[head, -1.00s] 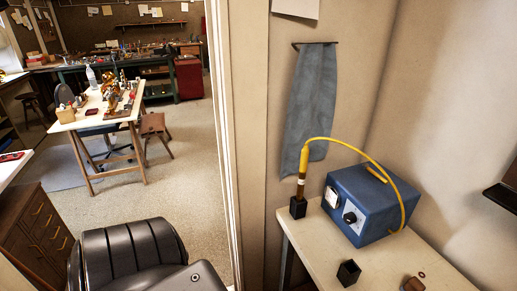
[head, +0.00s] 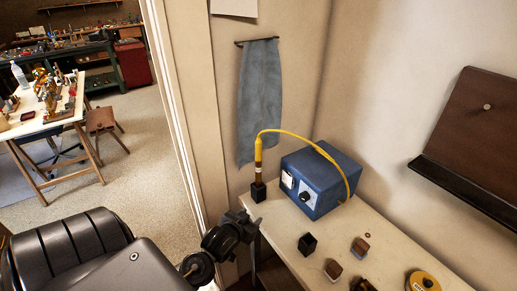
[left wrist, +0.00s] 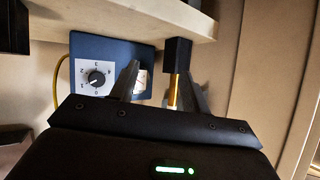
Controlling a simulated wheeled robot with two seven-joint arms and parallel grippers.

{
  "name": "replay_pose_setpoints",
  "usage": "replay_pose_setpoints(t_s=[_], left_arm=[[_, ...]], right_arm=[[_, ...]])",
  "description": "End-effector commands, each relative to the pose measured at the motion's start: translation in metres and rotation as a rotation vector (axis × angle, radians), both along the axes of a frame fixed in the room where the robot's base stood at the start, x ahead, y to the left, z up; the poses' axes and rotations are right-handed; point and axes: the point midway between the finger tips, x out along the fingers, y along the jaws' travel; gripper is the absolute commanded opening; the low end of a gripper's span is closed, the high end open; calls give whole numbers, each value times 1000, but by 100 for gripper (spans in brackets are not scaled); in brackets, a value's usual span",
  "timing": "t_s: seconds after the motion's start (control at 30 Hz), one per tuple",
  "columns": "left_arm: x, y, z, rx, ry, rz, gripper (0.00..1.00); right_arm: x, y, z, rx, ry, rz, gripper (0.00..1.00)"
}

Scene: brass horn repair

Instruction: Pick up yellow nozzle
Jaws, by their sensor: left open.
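The yellow nozzle (head: 258,154) stands upright in a small black holder (head: 258,191) at the near left corner of the bench. A yellow cable arcs from its top to the blue box (head: 318,183). My left gripper (head: 256,223) is open and empty, low beside the bench edge, just below the holder in the picture. In the left wrist view, which looks upside down, my open fingers (left wrist: 160,72) show with part of the nozzle (left wrist: 172,93) seen near the right finger. The holder (left wrist: 178,53) is above it there. Whether a finger touches the nozzle cannot be told.
The bench top (head: 360,226) also carries an empty black holder (head: 308,244), small brown blocks (head: 360,247) and a yellow round tin (head: 423,282). A grey cloth (head: 259,105) hangs on the wall behind the nozzle. A dark brown board with a ledge (head: 480,125) is on the right wall.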

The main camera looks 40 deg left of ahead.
Motion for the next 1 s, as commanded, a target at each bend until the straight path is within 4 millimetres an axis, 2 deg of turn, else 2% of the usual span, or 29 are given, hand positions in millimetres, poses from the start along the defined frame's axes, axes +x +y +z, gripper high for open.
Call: replay_pose_setpoints(t_s=[0.03, 0.1, 0.2, 0.3, 0.4, 0.53, 0.8, 1.0], left_arm=[[16, 13, 48, 8, -120, 18, 47], [28, 27, 98, 12, -260, 42, 47], [35, 41, 151, 14, -407, 63, 47], [37, 48, 181, 14, -492, 73, 47], [37, 50, 192, 13, -525, 78, 47], [41, 52, 194, 14, -530, 79, 47], [79, 63, 195, 16, -527, 78, 47], [91, 66, 192, 14, -526, 77, 47]], right_arm=[[0, 0, 5, 0, 0, 0, 49], [0, 1, 8, 1, -1, -1, 49], [1, 3, 10, 4, -1, -2, 49], [1, 5, 11, 6, -2, -2, 49], [1, 6, 11, 7, -2, -2, 49], [1, 6, 13, 7, -2, -2, 49], [1, 5, 29, 6, -1, -2, 49], [1, 3, 31, 3, -1, -1, 49]])
